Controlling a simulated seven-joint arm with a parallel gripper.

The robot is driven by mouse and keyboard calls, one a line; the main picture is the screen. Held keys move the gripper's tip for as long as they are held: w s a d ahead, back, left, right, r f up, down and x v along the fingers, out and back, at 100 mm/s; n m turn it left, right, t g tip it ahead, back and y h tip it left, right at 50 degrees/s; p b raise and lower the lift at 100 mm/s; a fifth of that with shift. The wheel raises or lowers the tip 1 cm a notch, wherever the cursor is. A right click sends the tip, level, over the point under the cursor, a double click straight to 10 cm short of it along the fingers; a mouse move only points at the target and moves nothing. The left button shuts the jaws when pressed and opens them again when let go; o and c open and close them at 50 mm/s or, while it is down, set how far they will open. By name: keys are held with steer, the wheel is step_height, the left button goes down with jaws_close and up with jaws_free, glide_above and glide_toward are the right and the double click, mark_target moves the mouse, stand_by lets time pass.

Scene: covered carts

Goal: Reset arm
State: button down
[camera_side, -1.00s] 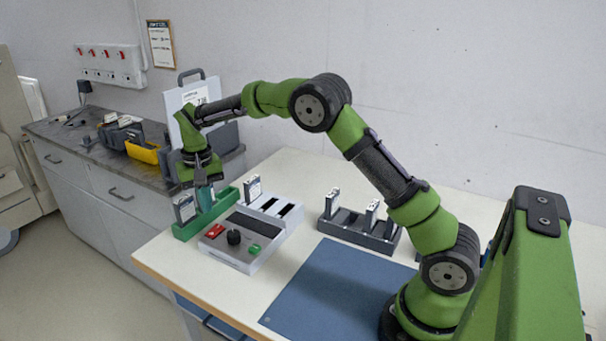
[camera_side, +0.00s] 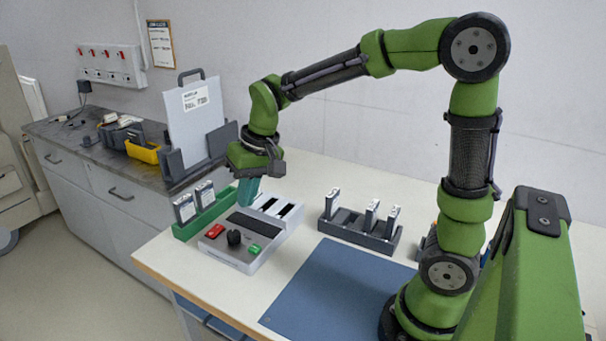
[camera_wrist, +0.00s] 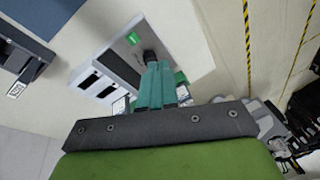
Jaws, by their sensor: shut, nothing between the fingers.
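My gripper (camera_side: 248,202) has teal fingers pressed together with nothing between them. It points down above the back left of the grey station, and its fingers (camera_wrist: 157,72) also show in the wrist view. The station (camera_side: 238,250) has a red button, a black knob, a green button and two visible dark empty slots. The green tray (camera_side: 190,232) left of it holds two upright white-labelled blocks (camera_side: 184,208). My fingers hide part of the station's back left corner. A pale labelled piece (camera_wrist: 120,105) shows partly beside the slots in the wrist view.
A dark rack (camera_side: 352,229) with several upright blocks stands to the right on the table. A blue mat (camera_side: 335,290) lies in front, clear. A grey counter (camera_side: 85,140) behind left holds a yellow bin (camera_side: 142,151) and a white panel with a handle (camera_side: 195,115).

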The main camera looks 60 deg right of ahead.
steer(key=s+a+r+t, duration=0.1)
steer(key=s+r+t, duration=0.3)
steer(key=s, duration=1)
steer(key=shift+s+r+n, duration=0.15)
steer(key=shift+r+n, duration=0.15)
steer(key=shift+r, duration=0.1)
